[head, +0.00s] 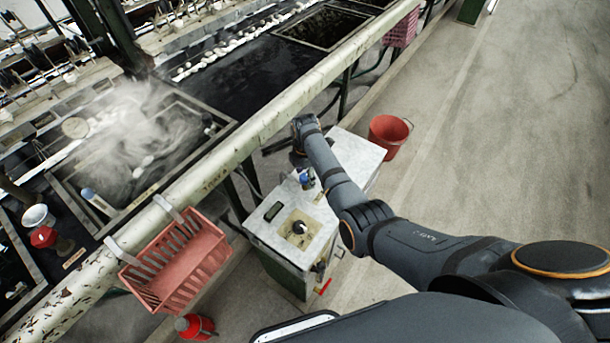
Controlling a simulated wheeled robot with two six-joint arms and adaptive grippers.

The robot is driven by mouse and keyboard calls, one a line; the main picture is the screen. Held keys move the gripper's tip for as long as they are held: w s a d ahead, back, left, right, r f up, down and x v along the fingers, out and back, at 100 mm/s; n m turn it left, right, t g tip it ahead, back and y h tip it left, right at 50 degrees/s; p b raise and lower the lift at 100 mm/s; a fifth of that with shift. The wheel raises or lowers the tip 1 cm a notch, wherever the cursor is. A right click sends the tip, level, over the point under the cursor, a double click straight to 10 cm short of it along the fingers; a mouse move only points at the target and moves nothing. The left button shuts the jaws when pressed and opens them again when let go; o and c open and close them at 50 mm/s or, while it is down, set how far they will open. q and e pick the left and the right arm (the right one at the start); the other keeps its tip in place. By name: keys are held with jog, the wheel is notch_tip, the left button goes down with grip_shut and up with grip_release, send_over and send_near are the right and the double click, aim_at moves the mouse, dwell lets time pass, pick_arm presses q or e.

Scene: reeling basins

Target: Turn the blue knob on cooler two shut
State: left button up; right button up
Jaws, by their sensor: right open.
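A cooler with a pale top (265,215) and a green side stands on the floor below the basin rail; I cannot read a number on it. A small blue knob (306,178) stands upright on its top, near the middle. A black knob (299,227) sits on a beige plate nearer to me. My right arm reaches in from the right over the cooler. My right gripper (299,158) is open, just beyond the blue knob, partly hidden by my wrist; I cannot tell whether it touches anything. My left gripper is out of view.
A pale pipe rail (270,117) runs diagonally beside steaming basins (130,140). A red basket (175,262) hangs from it. A red bucket (388,137) stands behind the cooler. A red extinguisher-like object (196,327) stands at the bottom. The floor at right is clear.

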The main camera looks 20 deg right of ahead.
jog(key=c, duration=1.2)
jog(key=shift+r, duration=0.1)
